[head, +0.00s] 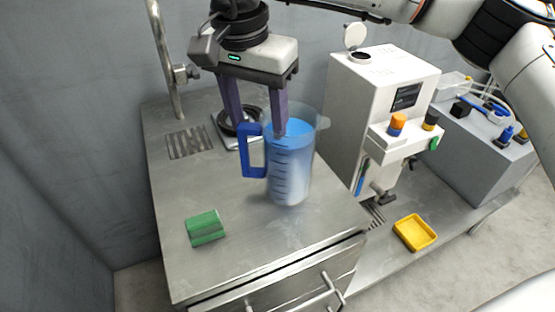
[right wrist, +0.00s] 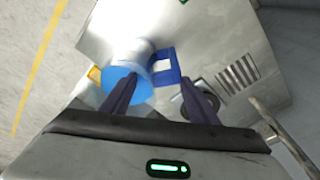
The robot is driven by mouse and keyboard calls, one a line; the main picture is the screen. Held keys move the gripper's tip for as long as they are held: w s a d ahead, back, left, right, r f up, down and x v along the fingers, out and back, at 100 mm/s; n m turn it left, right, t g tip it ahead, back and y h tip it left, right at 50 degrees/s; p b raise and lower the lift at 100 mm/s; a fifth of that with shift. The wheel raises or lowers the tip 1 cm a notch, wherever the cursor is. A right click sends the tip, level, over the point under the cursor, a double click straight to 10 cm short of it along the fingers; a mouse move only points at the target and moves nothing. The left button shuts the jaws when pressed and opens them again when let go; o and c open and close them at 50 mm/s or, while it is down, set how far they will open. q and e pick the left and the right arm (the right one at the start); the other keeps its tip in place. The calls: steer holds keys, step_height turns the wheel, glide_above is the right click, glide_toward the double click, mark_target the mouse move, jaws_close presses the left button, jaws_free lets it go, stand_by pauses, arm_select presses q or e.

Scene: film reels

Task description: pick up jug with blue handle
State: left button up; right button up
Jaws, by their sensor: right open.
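The jug with blue handle (head: 291,178) stands upright on the steel counter. It is clear, with dark marks on its side and a blue inside near the top. Its blue handle (head: 246,152) faces left. My right gripper (head: 259,130) is open and points down over the handle side. One finger overlaps the jug's mouth; I cannot tell whether its tip is inside. The other finger is beyond the handle's outer side. In the right wrist view the jug (right wrist: 123,86) and handle (right wrist: 165,69) show beneath the open fingers. My left gripper is out of view.
The steel counter (head: 225,260) holds a green block (head: 205,228) at front left and a drain grate (head: 188,143) at back left. A dark round item lies behind the handle. A white machine (head: 350,110) stands right of the jug, with a yellow tray (head: 414,233) below it.

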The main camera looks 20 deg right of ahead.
steer(key=f, duration=0.5)
steer(key=shift+w+d+f, duration=0.15)
steer(key=shift+w+d, duration=0.1)
steer(key=shift+d, duration=0.05)
jaws_close()
